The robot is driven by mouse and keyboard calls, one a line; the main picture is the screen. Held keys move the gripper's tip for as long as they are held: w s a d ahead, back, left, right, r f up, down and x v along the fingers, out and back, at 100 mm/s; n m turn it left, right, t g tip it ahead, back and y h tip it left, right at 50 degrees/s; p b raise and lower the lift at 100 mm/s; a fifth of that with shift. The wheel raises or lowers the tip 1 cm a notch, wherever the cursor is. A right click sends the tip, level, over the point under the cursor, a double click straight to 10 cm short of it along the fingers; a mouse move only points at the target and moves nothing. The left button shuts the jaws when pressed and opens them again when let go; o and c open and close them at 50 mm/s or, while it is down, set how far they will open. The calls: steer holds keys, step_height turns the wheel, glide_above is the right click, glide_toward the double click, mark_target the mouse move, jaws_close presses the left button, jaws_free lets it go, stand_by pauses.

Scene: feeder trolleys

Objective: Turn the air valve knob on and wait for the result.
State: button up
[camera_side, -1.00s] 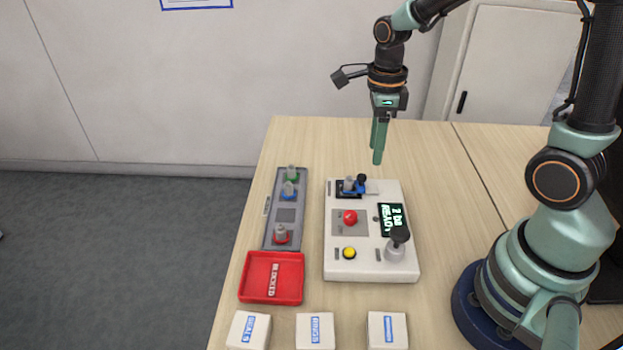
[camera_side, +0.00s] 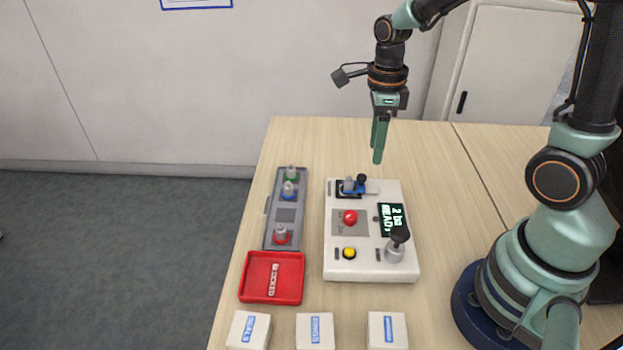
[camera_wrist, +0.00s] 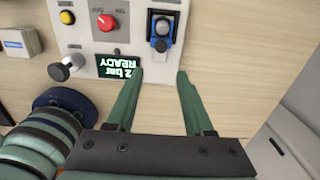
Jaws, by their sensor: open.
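A white control box (camera_side: 334,262) stands on the table. A red knob (camera_side: 350,217) sits on a grey plate in its middle; it also shows in the wrist view (camera_wrist: 105,22). Which control is the air valve knob I cannot read from labels. The dark display (camera_wrist: 118,67) reads "2 bar READY". My gripper (camera_side: 377,158) is open and empty, behind and above the box, touching nothing; its fingers show in the wrist view (camera_wrist: 161,76).
A clamp-like fixture with blue parts (camera_side: 350,187) is on the box's far end. A grey tray (camera_side: 285,215) with several coloured fittings lies left. A red "BLOCKED" tray (camera_side: 256,289) and white boxes (camera_side: 316,331) are nearer. Table behind the box is clear.

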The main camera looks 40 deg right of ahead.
steer(key=shift+o, duration=0.9)
step_height(320, 180, up, 3)
steer(key=m, duration=3.1)
glide_above(351, 215)
step_height(351, 215, down, 12)
steer(key=shift+f, duration=0.1)
